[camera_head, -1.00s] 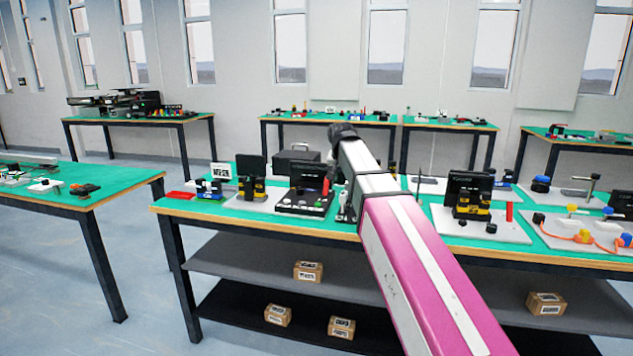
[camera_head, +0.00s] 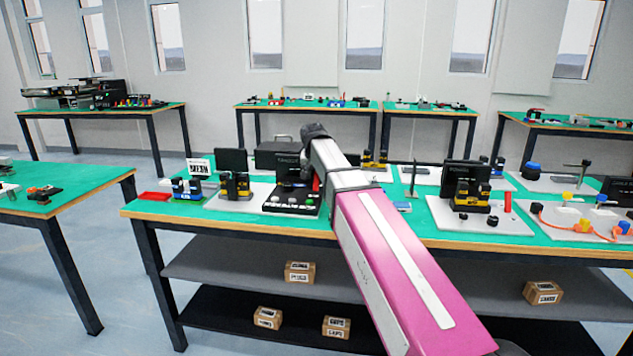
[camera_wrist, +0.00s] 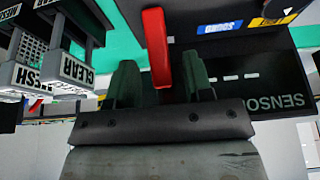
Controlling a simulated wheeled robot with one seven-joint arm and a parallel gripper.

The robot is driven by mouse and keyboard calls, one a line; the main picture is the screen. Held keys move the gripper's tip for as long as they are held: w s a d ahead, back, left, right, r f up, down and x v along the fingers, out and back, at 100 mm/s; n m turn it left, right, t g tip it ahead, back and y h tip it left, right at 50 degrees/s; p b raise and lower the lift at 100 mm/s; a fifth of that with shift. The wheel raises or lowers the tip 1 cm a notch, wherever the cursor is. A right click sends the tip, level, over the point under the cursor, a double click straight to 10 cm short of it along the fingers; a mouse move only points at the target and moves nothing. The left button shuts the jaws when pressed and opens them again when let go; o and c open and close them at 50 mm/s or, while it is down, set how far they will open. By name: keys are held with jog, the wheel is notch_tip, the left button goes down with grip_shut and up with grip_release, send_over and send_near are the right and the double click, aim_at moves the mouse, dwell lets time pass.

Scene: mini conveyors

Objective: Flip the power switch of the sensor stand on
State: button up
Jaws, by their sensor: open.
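The sensor stand is a dark panel (camera_wrist: 270,60) with the partly cut-off word "SENSO" on it in the wrist view. A red lever (camera_wrist: 155,40) stands beside the panel. My gripper (camera_wrist: 162,80) is open, with its two green fingers on either side of the lever's near end in the picture; I cannot tell whether they touch it. In the head view, a black upright panel with a button base (camera_head: 290,208) stands left of my arm, with a red part (camera_head: 316,184) beside it. My gripper's fingers are hard to make out there.
In the head view, another black panel (camera_head: 463,174) with yellow-black parts stands right of my arm. A red tray (camera_head: 155,196) lies at the bench's left end.

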aim_at(317, 180)
jog(key=shift+x, duration=1.7)
jog(key=shift+c, duration=0.3)
grip_shut()
jog(key=shift+s+r+t, duration=0.1)
jog(key=shift+s+t, duration=0.5)
jog(key=shift+t, duration=0.4)
jog(key=shift+s+a+r+t+h, duration=0.15)
jog(key=shift+t+h, duration=0.35)
jog(key=shift+t, duration=0.6)
jog(key=shift+r, duration=0.1)
jog(key=shift+o, duration=0.3)
grip_release()
jog(key=v, duration=1)
jog(key=shift+s+r, duration=0.2)
jog(key=shift+s, duration=0.1)
